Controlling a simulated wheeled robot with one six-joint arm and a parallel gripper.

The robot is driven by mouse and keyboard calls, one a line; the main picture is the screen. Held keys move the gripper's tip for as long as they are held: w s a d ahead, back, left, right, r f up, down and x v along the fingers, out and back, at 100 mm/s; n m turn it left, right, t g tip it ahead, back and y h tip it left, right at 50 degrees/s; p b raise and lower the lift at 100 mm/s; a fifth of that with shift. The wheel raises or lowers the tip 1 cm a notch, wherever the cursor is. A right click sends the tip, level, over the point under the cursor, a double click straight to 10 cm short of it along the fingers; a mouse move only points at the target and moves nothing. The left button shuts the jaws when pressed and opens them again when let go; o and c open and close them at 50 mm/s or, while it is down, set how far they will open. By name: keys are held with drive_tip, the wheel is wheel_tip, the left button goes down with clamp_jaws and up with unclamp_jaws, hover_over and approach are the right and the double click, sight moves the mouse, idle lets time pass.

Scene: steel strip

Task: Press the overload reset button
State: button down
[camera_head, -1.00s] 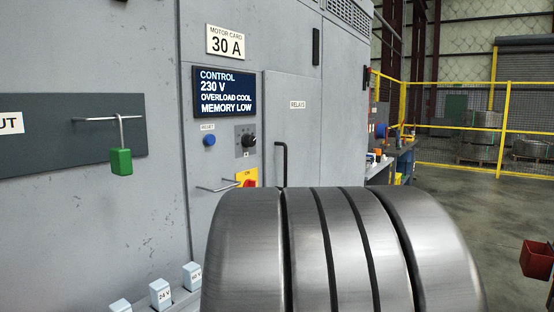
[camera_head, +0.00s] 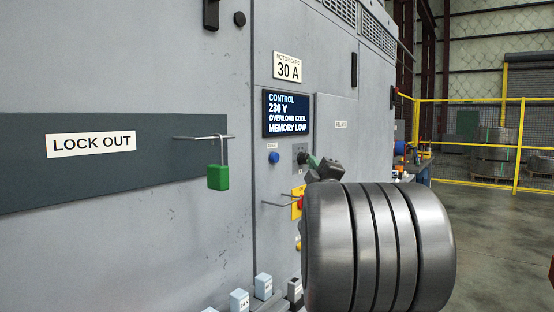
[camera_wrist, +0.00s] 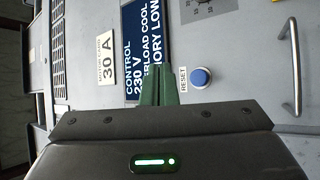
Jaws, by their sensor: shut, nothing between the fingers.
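The blue round reset button (camera_head: 273,157) sits on the grey cabinet front under the display. It also shows in the wrist view (camera_wrist: 201,77), beside a RESET label (camera_wrist: 183,80). My gripper (camera_head: 312,160) is at the right of the button in the head view, overlapping the black selector knob. In the wrist view its green fingers (camera_wrist: 158,72) are together and empty. They point at the lower edge of the display, to the left of the button. The fingertips look apart from the button; their distance to the panel is hard to tell.
The display (camera_head: 286,114) reads OVERLOAD COOL. Below the button are a metal bar and a red switch on a yellow plate (camera_head: 297,204). A green padlock (camera_head: 218,177) hangs on a rod at the left. A vertical door handle (camera_wrist: 292,65) stands out in the wrist view.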

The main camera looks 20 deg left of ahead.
drive_tip(key=p, duration=0.1)
approach(278, 155)
drive_tip(key=shift+w+a+r, duration=0.2)
drive_tip(key=shift+w+r, duration=0.3)
drive_tip(key=shift+w, duration=0.3)
drive_tip(key=shift+w+a+r, duration=0.15)
drive_tip(key=shift+w+r, duration=0.35)
drive_tip(key=shift+w, duration=0.3)
drive_tip(key=shift+w+a+r, duration=0.2)
drive_tip(key=shift+w+r, duration=0.25)
drive_tip(key=shift+w, duration=0.35)
drive_tip(key=shift+a+f, duration=0.1)
drive_tip(key=shift+w+a, duration=0.15)
drive_tip(key=shift+a, duration=0.1)
drive_tip(key=shift+w+a+b, duration=0.25)
drive_tip(key=shift+a+b, duration=0.15)
drive_tip(key=shift+a, duration=0.25)
idle(0.9)
drive_tip(key=shift+d, duration=0.1)
drive_tip(key=shift+s+d+b, duration=0.4)
drive_tip(key=shift+d+b, duration=0.3)
drive_tip(key=shift+d, duration=0.15)
drive_tip(key=shift+d, duration=0.1)
